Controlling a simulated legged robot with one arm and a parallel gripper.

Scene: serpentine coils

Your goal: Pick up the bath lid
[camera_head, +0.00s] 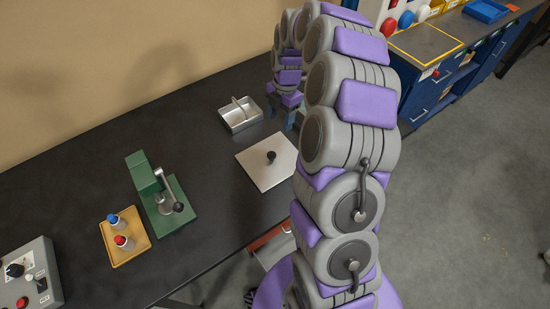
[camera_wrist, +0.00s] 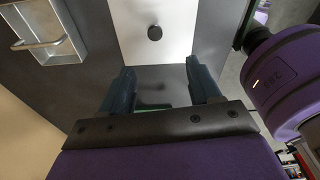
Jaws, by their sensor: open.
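The bath lid (camera_head: 258,171) is a flat, pale metal square plate with a black knob (camera_head: 271,156) in its middle. It lies on the dark bench top. In the wrist view the lid (camera_wrist: 178,45) is at the top centre, with its knob (camera_wrist: 155,33) beyond and roughly between my fingertips. My gripper (camera_wrist: 160,76) is open, with two dark blue fingers and nothing between them. In the head view my gripper (camera_head: 290,117) is partly hidden by my arm, near the lid's far side. My arm also hides the lid's right corner.
A metal tray with a handle (camera_head: 236,126) stands just behind the lid; it also shows in the wrist view (camera_wrist: 72,54). To the left are a green stand (camera_head: 183,215), a yellow tray (camera_head: 122,256) and a grey control box (camera_head: 48,265). Bench between stand and lid is clear.

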